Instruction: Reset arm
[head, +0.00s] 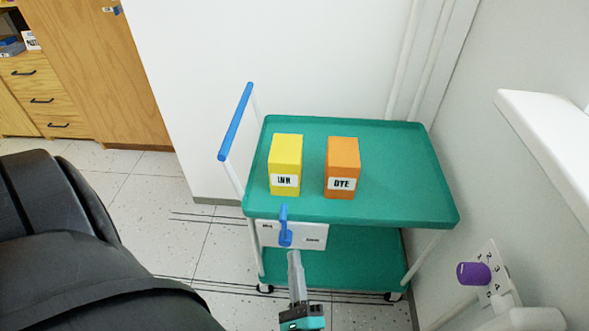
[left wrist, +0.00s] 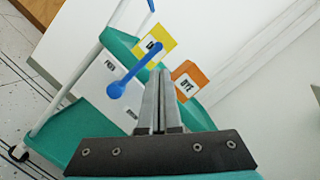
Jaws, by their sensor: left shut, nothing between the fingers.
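My left gripper (head: 295,254) is in the lower middle of the head view, its fingers shut with nothing between them. In the left wrist view its closed fingers (left wrist: 160,60) point away from the camera. The fingertips are close to a blue lever (head: 285,228) on a white panel (head: 312,234) at the front of the cart. The lever also shows in the left wrist view (left wrist: 130,75), just left of the fingers. I cannot tell whether the fingers touch it. My right gripper is not in view.
A green two-shelf cart (head: 405,180) with a blue handle (head: 236,121) carries a yellow box (head: 286,153) and an orange box (head: 343,156). A purple knob (head: 474,273) sits on a wall panel at right. A white ledge (head: 550,130) juts from the right wall. Wooden cabinets stand back left.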

